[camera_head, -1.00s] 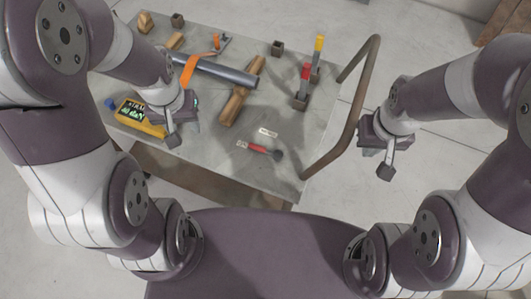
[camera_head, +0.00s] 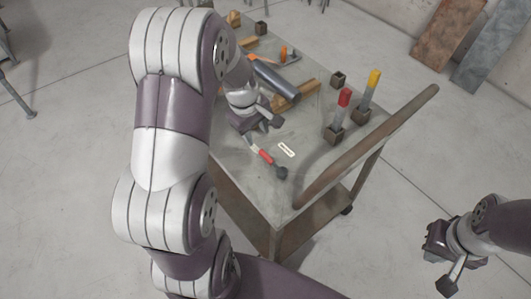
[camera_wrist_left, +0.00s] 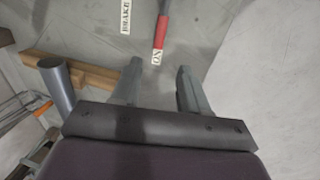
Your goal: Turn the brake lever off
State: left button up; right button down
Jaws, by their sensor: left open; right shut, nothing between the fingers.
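The brake lever (camera_head: 266,157) lies on the table top near its front, with a red handle, a dark round knob at its front-right end and a pale end toward my left gripper. In the left wrist view the red lever (camera_wrist_left: 162,30) has an "ON" label at its near end and a "BRAKE" label (camera_wrist_left: 126,15) beside it. My left gripper (camera_head: 262,127) is open and empty above the table, just behind the lever. In the wrist view the "ON" end shows between its fingertips (camera_wrist_left: 160,67), apart from both. My right gripper (camera_head: 450,268) is shut and empty, off the table's right side.
The table (camera_head: 310,118) has a brown rail (camera_head: 375,142) along its right side. Red-topped (camera_head: 343,100) and yellow-topped (camera_head: 373,82) posts stand near it. A grey pipe (camera_head: 274,78) and wooden blocks (camera_head: 297,96) lie behind my left gripper.

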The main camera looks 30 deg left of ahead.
aim_at(264, 153)
pick_arm(q)
jog(key=f, duration=0.3)
jog(key=w+f+b, duration=0.1)
jog(key=f, duration=0.2)
jog(key=d+f, duration=0.1)
jog(key=f, duration=0.2)
jog(key=shift+w+f+b, duration=0.2)
jog(key=shift+w+b, duration=0.15)
jog(key=shift+w, duration=0.05)
jog(key=shift+d+f, duration=0.1)
jog(key=shift+f, duration=0.2)
grip_shut()
